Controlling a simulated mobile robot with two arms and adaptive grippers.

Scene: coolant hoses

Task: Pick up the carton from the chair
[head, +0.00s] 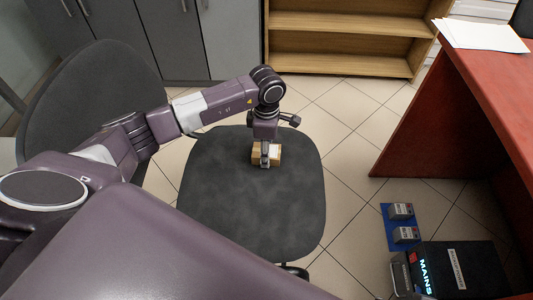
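A small tan cardboard carton (275,155) sits on the dark grey seat of the chair (235,205), toward its far right part. My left gripper (265,162) points down at the carton from above, its fingers overlapping the carton in the view. The fingers hide the middle of the carton. Whether they are closed on it or only around it cannot be told. My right gripper is not in view.
A red desk (450,110) with white papers (482,36) stands at right. A black box marked MAINS (462,270) and grey devices on a blue mat (391,232) are on the floor. A wooden shelf (345,22) and grey cabinets (175,35) are behind.

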